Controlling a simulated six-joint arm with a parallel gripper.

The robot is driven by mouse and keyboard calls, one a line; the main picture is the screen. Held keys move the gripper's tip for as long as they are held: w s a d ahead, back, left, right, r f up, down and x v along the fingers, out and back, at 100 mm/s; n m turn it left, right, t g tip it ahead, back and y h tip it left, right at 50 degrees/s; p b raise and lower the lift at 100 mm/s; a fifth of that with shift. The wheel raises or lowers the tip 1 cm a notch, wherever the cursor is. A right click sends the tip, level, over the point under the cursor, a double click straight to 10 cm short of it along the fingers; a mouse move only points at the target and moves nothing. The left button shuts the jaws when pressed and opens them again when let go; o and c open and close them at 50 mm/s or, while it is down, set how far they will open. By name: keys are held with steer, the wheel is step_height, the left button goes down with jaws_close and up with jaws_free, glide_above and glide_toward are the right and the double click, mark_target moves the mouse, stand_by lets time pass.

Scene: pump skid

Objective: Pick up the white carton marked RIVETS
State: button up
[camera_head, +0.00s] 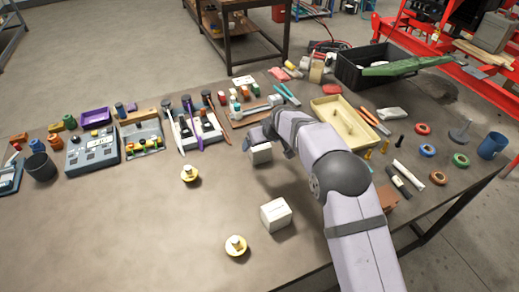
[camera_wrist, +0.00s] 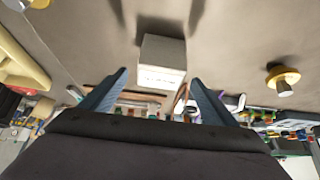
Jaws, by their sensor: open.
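In the wrist view a white carton (camera_wrist: 163,52) shows between and beyond my gripper's two blue fingers (camera_wrist: 159,76), with a faint line of print too small to read. The fingers are apart with nothing held. I cannot read which carton says RIVETS.
Brass flanged pieces stand left of the cartons (camera_head: 189,174) and in front (camera_head: 236,246). A cream tray (camera_head: 344,122) lies right of my arm. Bottles, tools and a grey control box (camera_head: 92,150) line the back. The table's left front is clear.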

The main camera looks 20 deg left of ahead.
steer(key=shift+p+x, duration=0.55)
steer(key=shift+x, duration=1.1)
steer(key=c, duration=1.2)
steer(key=shift+c, duration=0.7)
steer(key=shift+r, duration=0.1)
